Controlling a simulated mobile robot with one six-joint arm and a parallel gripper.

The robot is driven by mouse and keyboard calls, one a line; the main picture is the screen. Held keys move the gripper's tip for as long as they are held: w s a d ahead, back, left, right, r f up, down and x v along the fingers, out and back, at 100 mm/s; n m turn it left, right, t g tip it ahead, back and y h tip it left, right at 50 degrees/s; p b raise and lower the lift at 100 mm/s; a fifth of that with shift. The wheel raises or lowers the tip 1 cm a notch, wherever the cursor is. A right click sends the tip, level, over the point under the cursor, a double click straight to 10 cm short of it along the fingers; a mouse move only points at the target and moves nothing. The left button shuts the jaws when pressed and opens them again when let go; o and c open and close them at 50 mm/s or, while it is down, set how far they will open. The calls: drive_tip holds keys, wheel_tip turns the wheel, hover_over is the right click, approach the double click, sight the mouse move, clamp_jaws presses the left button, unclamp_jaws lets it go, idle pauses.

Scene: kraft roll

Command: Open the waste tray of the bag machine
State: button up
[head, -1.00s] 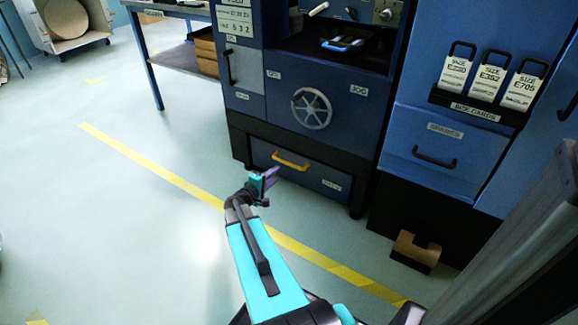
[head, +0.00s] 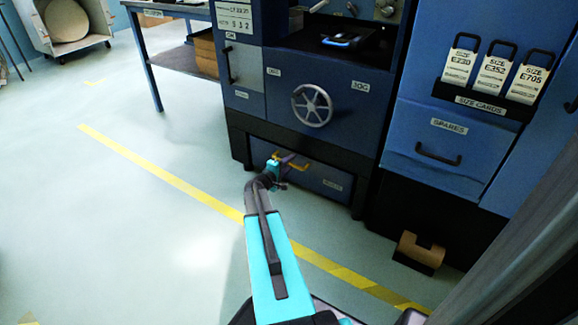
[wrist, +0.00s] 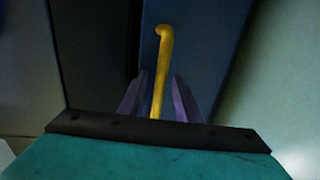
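The waste tray (head: 325,182) is a dark blue drawer front low in the bag machine (head: 345,90). It looks flush with its black surround, so shut. Its yellow bar handle (head: 304,167) is partly hidden behind my gripper (head: 287,160) in the head view. In the wrist view the handle (wrist: 161,62) runs down between the two purple fingers of my gripper (wrist: 160,98). The fingers are apart, with gaps visible on both sides of the handle. The handle's near end is hidden behind my gripper's body.
A handwheel (head: 312,105) sits above the tray. The blue cabinet (head: 440,150) with a spares drawer stands to the right, with a brown cardboard piece (head: 419,251) at its foot. A yellow floor line (head: 165,173) crosses the otherwise open floor in front.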

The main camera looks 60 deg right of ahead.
clamp_jaws()
drive_tip(key=shift+s+a, duration=0.1)
idle(0.4)
